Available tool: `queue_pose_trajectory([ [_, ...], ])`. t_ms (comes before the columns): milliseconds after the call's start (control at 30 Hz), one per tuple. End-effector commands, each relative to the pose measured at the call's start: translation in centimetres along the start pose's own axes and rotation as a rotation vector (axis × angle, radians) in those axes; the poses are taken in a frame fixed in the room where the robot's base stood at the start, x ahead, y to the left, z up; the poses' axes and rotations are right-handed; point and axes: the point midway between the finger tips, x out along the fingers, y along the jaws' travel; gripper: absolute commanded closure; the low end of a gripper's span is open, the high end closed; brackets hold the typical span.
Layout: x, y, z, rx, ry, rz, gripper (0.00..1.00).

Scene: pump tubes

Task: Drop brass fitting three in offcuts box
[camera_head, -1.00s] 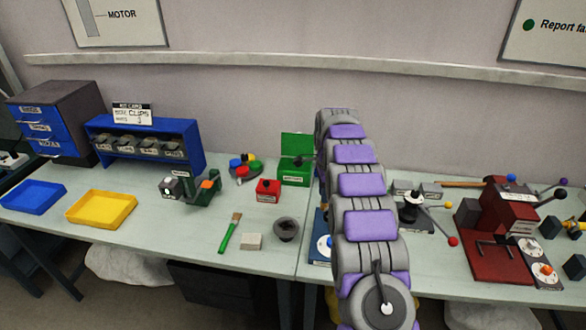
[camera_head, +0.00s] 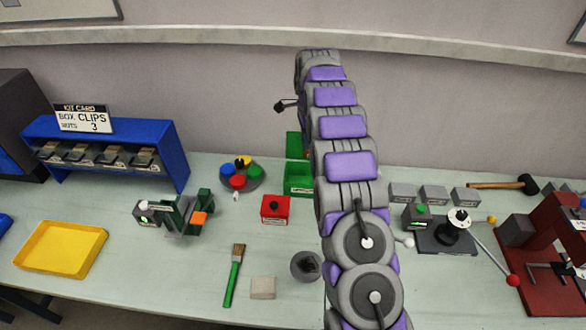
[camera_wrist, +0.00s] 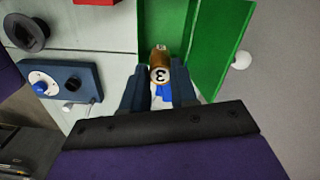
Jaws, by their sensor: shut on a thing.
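The brass fitting (camera_wrist: 160,64), marked 3, is between the tips of my gripper (camera_wrist: 158,74) in the wrist view. My gripper is shut on it. Behind it is the open green box (camera_wrist: 206,45). The box also shows in the head view (camera_head: 299,180), partly hidden by my arm, with its lid raised at the back. Its front label is too small to read. My arm hides the fitting in the head view.
A small red box (camera_head: 275,210) stands left of the green box. A dark round cup (camera_head: 306,266) and a blue panel with a white dial (camera_wrist: 62,90) are nearby. A blue clip rack (camera_head: 105,150), yellow tray (camera_head: 60,250) and green brush (camera_head: 234,275) lie to the left.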

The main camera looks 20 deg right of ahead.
Motion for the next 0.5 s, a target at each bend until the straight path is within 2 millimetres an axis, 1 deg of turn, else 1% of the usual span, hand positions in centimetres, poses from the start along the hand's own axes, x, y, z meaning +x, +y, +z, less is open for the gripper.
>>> queue_pose_trajectory([
  [200, 1.1, -0.2, -1.0, 0.005, -0.008, 0.002, 1.0],
  [500, 4.3, -0.2, 0.0, 0.004, 0.002, 0.005, 1.0],
])
